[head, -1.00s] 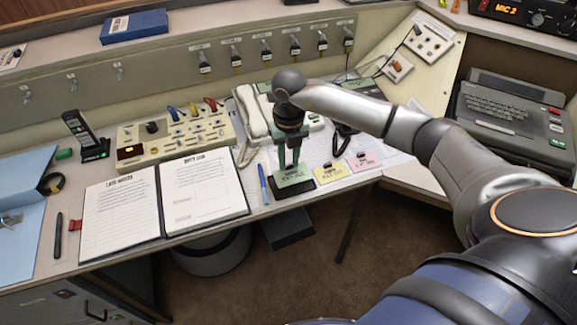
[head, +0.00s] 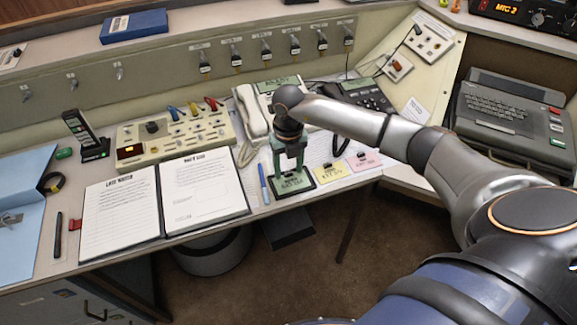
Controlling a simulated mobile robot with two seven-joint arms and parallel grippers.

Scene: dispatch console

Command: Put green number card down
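The green number card (head: 292,183) lies flat on a small black pad (head: 280,197) near the front edge of the desk, with a dark border showing around it. A small dark clip shows on the card's top. My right gripper (head: 290,165) points down just above the card. Its fingers look spread apart, one to each side of the clip, and seem to hold nothing. My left gripper is not in view.
A yellow card (head: 333,174) and a pink card (head: 365,162) lie just to the right. A blue pen (head: 264,184) and an open logbook (head: 202,190) lie to the left. A white telephone (head: 252,112) stands behind. The desk edge is close in front.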

